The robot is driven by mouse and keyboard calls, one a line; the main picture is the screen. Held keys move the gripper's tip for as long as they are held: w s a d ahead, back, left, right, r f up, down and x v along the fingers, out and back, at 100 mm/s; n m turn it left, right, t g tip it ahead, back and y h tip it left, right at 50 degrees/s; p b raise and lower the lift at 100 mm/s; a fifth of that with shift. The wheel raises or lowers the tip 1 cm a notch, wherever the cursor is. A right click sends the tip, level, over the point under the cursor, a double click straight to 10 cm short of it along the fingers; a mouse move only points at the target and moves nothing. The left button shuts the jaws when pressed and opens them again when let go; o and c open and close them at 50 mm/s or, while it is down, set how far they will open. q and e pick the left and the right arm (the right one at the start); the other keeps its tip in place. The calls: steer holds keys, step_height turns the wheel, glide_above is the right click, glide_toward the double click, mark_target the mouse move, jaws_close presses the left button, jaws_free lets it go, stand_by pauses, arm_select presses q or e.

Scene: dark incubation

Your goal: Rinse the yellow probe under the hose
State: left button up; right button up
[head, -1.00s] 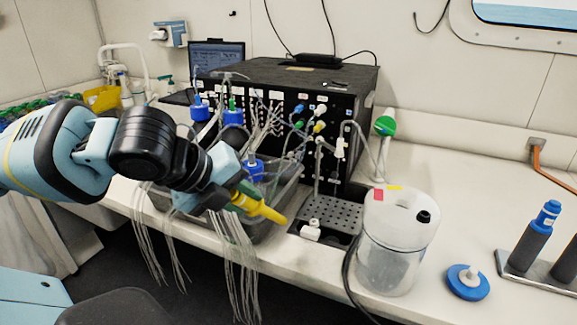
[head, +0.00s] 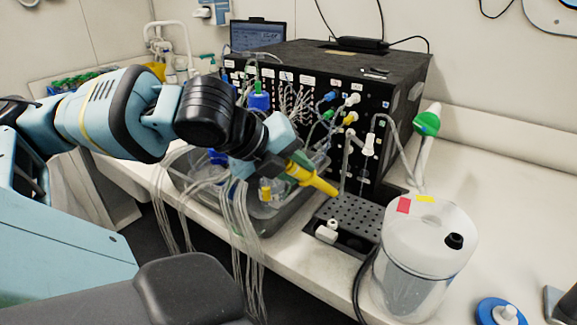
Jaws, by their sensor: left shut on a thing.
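My left gripper (head: 287,166) is shut on the yellow probe (head: 314,179). The probe points down and to the right, with its tip in the picture just left of the perforated drain plate (head: 358,217). It looks raised above the bench, but the exact height is hard to tell. A grey hose (head: 393,128) with a white end piece (head: 368,145) hangs in front of the black instrument box, above and right of the probe tip. A thin metal post (head: 347,160) rises behind the plate. My right gripper is not in view.
A translucent jug (head: 425,250) stands right of the drain plate. A clear bin (head: 262,215) with bottles and tubes lies under my left arm. The black instrument box (head: 330,75) stands behind. A blue disc (head: 500,312) lies at the lower right. The right bench is mostly clear.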

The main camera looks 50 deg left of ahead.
arm_select(q)
steer(key=shift+w+d+f, duration=0.15)
steer(key=shift+w+f, duration=0.05)
steer(key=shift+w, duration=0.65)
steer(key=w, duration=0.2)
steer(key=w+f, duration=0.1)
steer(key=shift+w+d, duration=0.1)
steer(key=shift+d, duration=0.2)
steer(key=w, duration=0.1)
steer(key=w+p, duration=0.2)
steer(key=shift+w+d+r, duration=0.15)
steer(key=shift+d+r, duration=0.1)
steer(key=shift+r, duration=0.1)
steer(key=shift+w+d+p, duration=0.1)
steer(key=shift+w+p, duration=0.2)
steer(key=shift+p, duration=0.1)
steer(key=shift+w+f+p, duration=0.3)
steer(key=shift+w, duration=0.65)
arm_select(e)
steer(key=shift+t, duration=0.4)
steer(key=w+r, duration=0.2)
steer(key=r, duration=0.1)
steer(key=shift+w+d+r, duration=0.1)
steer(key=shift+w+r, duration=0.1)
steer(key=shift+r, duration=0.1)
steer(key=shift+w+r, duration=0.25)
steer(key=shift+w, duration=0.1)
